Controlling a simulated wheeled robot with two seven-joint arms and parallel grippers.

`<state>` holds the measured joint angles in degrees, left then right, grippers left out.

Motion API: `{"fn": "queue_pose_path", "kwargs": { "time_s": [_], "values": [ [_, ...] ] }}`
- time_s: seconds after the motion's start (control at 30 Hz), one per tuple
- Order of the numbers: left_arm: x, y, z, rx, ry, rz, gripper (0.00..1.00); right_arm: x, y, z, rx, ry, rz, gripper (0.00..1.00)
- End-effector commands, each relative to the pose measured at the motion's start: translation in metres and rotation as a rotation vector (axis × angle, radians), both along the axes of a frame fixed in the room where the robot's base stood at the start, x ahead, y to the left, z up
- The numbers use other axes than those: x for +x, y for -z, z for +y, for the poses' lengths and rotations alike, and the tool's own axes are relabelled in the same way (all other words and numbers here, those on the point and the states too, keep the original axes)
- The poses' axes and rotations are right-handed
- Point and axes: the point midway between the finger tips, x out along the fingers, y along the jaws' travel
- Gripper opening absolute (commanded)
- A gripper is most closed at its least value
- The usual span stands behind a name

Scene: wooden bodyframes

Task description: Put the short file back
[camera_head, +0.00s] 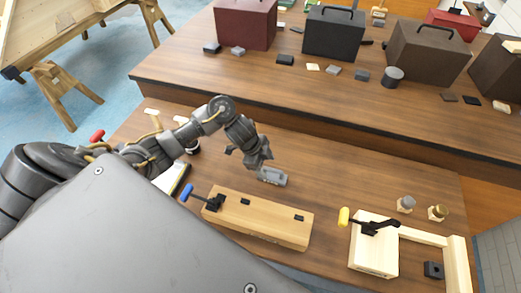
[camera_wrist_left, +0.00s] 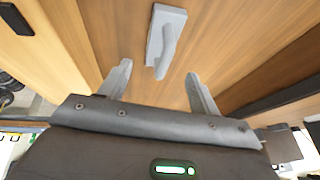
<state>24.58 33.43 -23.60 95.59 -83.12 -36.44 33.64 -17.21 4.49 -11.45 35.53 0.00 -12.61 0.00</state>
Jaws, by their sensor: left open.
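A small grey tool with a raised bar-like grip (camera_head: 272,177), which looks like the short file, lies on the wooden bench just behind a long wooden block. In the left wrist view the grey tool (camera_wrist_left: 166,36) lies ahead of the fingertips, near the top middle, with its grip pointing toward them. My left gripper (camera_head: 258,163) is just above and to the left of the tool in the head view. Its fingers (camera_wrist_left: 158,72) are spread with nothing between them. My right gripper does not show.
The long wooden block (camera_head: 262,222) with a blue-handled clamp stands in front of the tool. A pale wooden frame (camera_head: 372,262) with a yellow-handled clamp is at the right. Toolboxes (camera_head: 334,35) and small blocks stand on the raised rear level.

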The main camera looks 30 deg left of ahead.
Motion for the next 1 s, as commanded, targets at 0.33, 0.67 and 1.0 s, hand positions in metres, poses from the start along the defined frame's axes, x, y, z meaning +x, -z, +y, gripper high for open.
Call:
{"fn": "queue_pose_path", "kwargs": {
  "time_s": [0.33,0.67,1.0],
  "values": [
    [-0.011,-0.046,0.017,0.001,0.001,0.000,0.63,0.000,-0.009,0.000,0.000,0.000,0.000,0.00],
    [-0.012,-0.050,0.018,0.000,0.000,0.001,0.63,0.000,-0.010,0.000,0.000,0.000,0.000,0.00],
    [-0.010,-0.049,0.016,-0.015,-0.008,-0.003,0.63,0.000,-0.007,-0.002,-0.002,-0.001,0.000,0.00]
  ]
}}
